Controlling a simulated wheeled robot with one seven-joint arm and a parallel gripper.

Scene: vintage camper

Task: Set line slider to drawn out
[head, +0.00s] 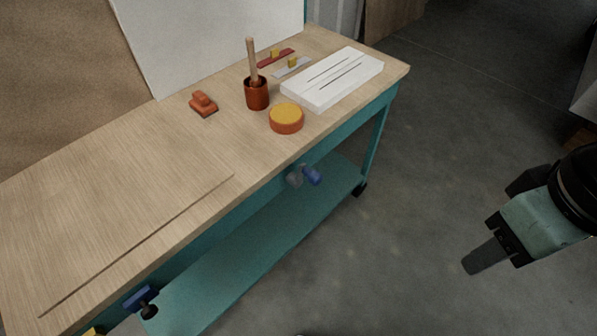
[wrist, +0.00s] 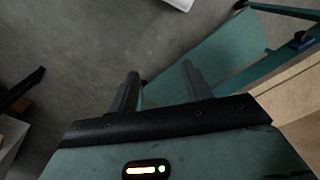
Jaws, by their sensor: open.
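I cannot tell which of these is the line slider. My gripper (head: 480,258) is over open floor, right of the bench and well apart from it. The wrist view shows its two fingers (wrist: 160,75) spread, with nothing between them.
A brown cup (head: 256,95) with a wooden handle standing in it, a yellow-topped round tin (head: 286,119) and an orange block-like object (head: 203,104) are on the bench near the strips. A teal lower shelf (head: 250,235) and blue clamp-like parts (head: 311,175) are below. The floor between is clear.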

